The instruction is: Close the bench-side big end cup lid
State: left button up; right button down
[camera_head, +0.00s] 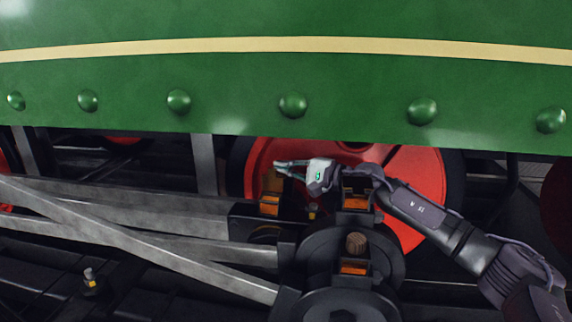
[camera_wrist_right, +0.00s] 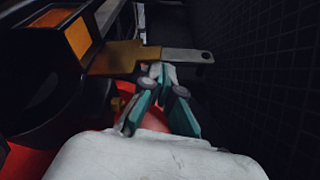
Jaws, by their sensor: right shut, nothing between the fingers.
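A brass lid (camera_head: 272,181) stands up behind an orange-lit cup opening (camera_head: 269,208) at the end of the grey rods, left of the dark crank parts. It looks raised from the opening. In the right wrist view a brass piece (camera_wrist_right: 122,58) with a grey flat tab (camera_wrist_right: 188,55) lies across the view just beyond my fingertips. My right gripper (camera_head: 277,164) is shut and empty, its fingertips at the top of the lid. The wrist view shows the fingertips (camera_wrist_right: 158,72) close to the brass piece; I cannot tell whether they touch. My left gripper is out of view.
Two more orange openings, an upper one (camera_head: 355,199) and a lower one (camera_head: 354,267), sit in the dark crank parts. A brown ribbed cap (camera_head: 356,243) stands between them. The red wheel (camera_head: 420,190) is behind. The green riveted side panel (camera_head: 230,90) overhangs my gripper.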

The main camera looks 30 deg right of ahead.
dwell(0.3)
notch_tip(320, 180, up, 10)
dwell(0.5)
